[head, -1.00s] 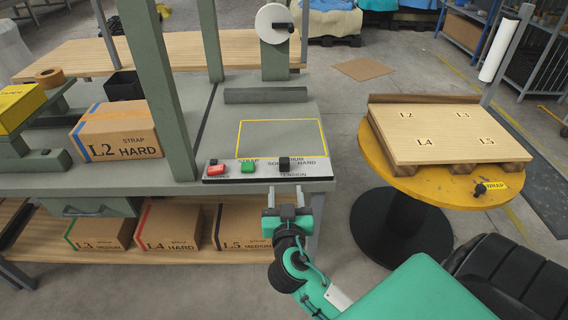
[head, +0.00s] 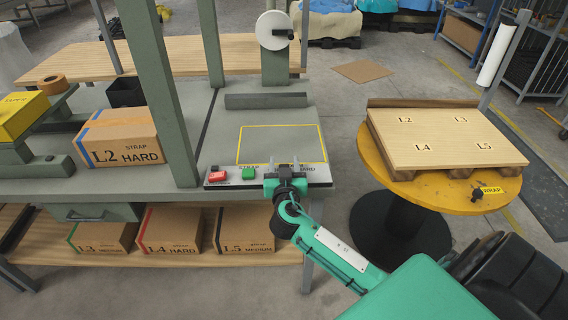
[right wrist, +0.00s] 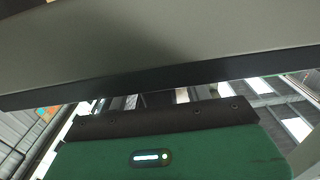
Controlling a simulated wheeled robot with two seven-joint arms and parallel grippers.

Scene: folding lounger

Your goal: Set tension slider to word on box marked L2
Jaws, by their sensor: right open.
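The box marked L2 (head: 122,140) stands on the bench at the left; its front reads "STRAP" and "HARD". The control panel (head: 318,173) runs along the bench's front edge, with a red button (head: 217,176) and a green button (head: 249,172). The word "HARD" shows at the panel's right end. My right gripper (head: 284,170) is open at the panel, right of the green button, over the tension slider's place. It hides the slider knob, so I cannot tell its setting or whether I touch it. The right wrist view shows no fingers or knob. My left gripper is out of view.
A yellow outlined area (head: 282,143) on the bench behind the panel is empty. A green post (head: 157,90) stands left of the panel. Boxes L3, L4 and L5 (head: 245,230) sit on the lower shelf. A round yellow table (head: 375,160) bearing a wooden pallet stands right.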

